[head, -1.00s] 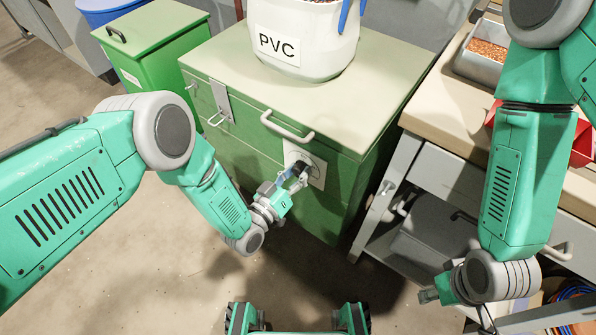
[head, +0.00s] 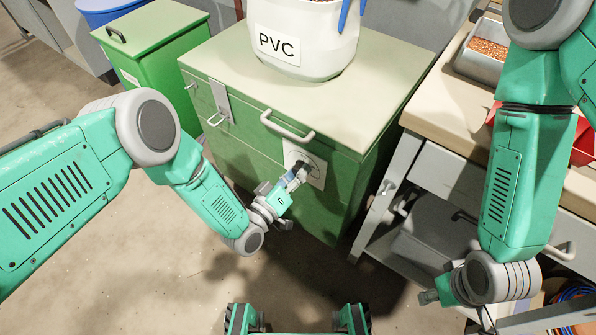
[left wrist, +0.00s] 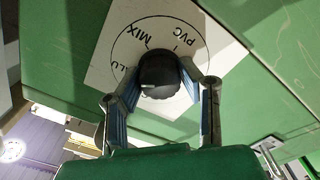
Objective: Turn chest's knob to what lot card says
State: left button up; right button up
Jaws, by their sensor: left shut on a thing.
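The green chest (head: 330,222) stands in the middle of the head view, with a white dial plate (head: 318,172) on its front. In the left wrist view the plate (left wrist: 105,68) reads MIX and PVC around a circle, with a third word partly hidden. The black knob (left wrist: 158,70) sits at the circle's centre, and I cannot tell which word it points to. My left gripper (left wrist: 160,92) has its fingers on both sides of the knob, shut on it. My right gripper (head: 430,296) hangs at the lower right, away from the chest. A white card (head: 277,45) reading PVC is on the tub.
The white tub (head: 325,55) stands on the chest lid. A lid handle (head: 287,126) sticks out above the dial. A green bin (head: 150,60) is at the left. A workbench (head: 440,105) with a metal tray (head: 480,68) and a red bin (head: 583,145) is at the right.

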pick_arm(q)
jog(key=shift+w+a, duration=0.1)
jog(key=shift+w, duration=0.05)
jog(key=o, duration=1.1)
jog(key=shift+o, duration=0.2)
jog(key=v, duration=1.2)
jog(key=shift+f, duration=0.1)
